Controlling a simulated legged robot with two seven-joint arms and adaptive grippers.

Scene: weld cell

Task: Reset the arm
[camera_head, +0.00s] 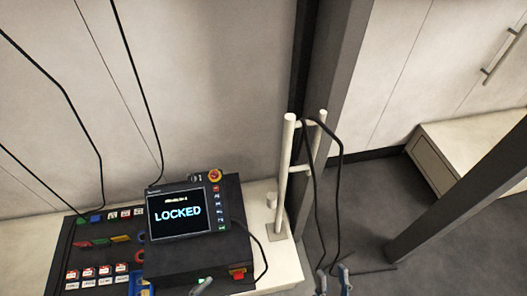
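A teach pendant (181,213) with a lit screen reading "LOCKED" rests tilted on a dark control box (200,262). It has a round red and yellow knob (215,175) at its top right and a column of small buttons (217,207) down its right side. My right gripper (333,275) is at the bottom edge, right of the bench, with its two fingertips apart and nothing seen between them. A grey tip (203,286) at the bottom edge, in front of the control box, looks like part of my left gripper; the rest is cut off. No other arm shows.
A pale post frame (285,175) with hanging black cables stands on the bench's right end. Dark steel posts (465,190) and a low cabinet (432,160) are at right.

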